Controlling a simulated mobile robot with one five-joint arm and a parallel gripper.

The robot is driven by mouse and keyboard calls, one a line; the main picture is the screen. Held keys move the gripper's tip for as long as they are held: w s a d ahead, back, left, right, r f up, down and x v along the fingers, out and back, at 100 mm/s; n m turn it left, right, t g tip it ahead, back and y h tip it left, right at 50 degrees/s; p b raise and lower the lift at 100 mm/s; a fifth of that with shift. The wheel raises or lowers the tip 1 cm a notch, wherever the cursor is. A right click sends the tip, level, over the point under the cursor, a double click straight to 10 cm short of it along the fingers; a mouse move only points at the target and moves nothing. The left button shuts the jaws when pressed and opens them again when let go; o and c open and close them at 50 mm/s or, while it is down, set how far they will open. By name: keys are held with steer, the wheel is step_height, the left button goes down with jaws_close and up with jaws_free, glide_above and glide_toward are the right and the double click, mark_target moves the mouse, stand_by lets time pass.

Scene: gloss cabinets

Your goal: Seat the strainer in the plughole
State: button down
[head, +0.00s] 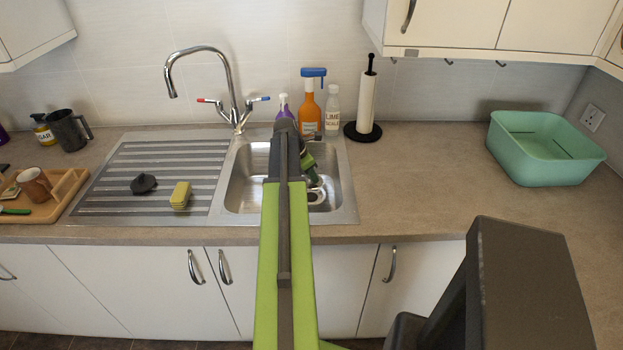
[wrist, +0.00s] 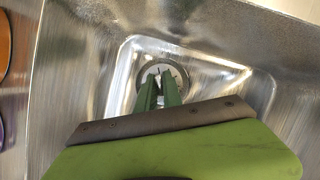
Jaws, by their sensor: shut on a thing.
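My gripper (wrist: 160,82) points down into the steel sink bowl (head: 245,180), its two green fingers close together. It is shut on the strainer (wrist: 162,70), a small round metal piece mostly hidden by the fingertips. The plughole (wrist: 149,74) shows as a grey ring around and just beyond the tips, so the strainer lines up with it in the wrist view. I cannot tell whether the strainer rests in the hole or hangs just above it. In the head view my arm covers much of the bowl, and my gripper (head: 316,182) shows right of it.
A tap (head: 233,100) stands behind the bowl. Left, the drainer (head: 150,160) holds a dark plug-like piece (head: 143,184) and a yellow sponge (head: 180,195). Bottles (head: 310,110) and a paper-roll holder (head: 367,100) stand behind. The right counter is clear up to a green tub (head: 545,150).

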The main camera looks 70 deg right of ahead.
mark_target(307, 184)
steer(key=shift+f+b, duration=2.8)
steer(key=shift+f, duration=0.4)
steer(key=shift+w, duration=0.2)
steer(key=c, duration=1.4)
jaws_free()
steer(key=shift+o, duration=0.4)
steer(key=o, duration=0.5)
steer(key=shift+w, duration=0.1)
steer(key=shift+c, duration=0.2)
steer(key=shift+r, duration=0.1)
